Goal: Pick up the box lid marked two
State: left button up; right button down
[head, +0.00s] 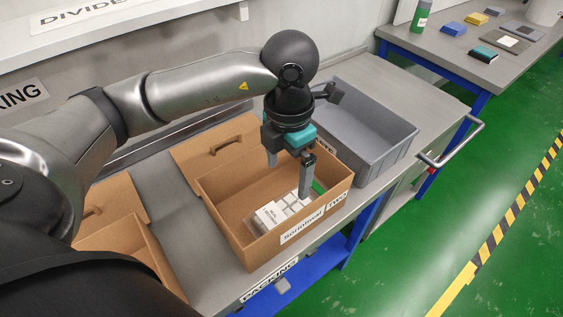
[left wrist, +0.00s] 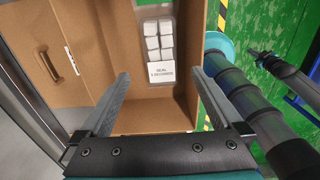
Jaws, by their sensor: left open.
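The cardboard box (head: 232,228) with a "TWO" label on its front wall stands open on the packing bench. Its brown lid (head: 190,152) lies back at the box's far edge, with a handle (head: 226,146) on it. In the left wrist view the lid (left wrist: 28,30) is at the left, with the handle (left wrist: 51,67) near its middle. No marking is legible on the lid itself. My left gripper (head: 288,179) is open over the box, fingers pointing down, to the right of the lid and apart from the handle. My right gripper is not seen.
White blocks and a card (head: 268,215) lie inside the box. A grey tote (head: 370,130) stands to the right. Another open cardboard box (head: 122,243) stands at the left. A metal rail handle (head: 462,145) juts from the bench's right end. A second table (head: 440,52) is beyond.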

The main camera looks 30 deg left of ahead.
aim_at(198, 156)
jog(key=u, duration=1.45)
jog(key=i+l+u, duration=0.1)
jog(key=l, duration=0.3)
jog(key=i+l, duration=0.15)
jog(key=l, duration=0.25)
jog(key=i+l+u, duration=0.15)
jog(key=l, duration=0.6)
jog(key=i+u, duration=0.05)
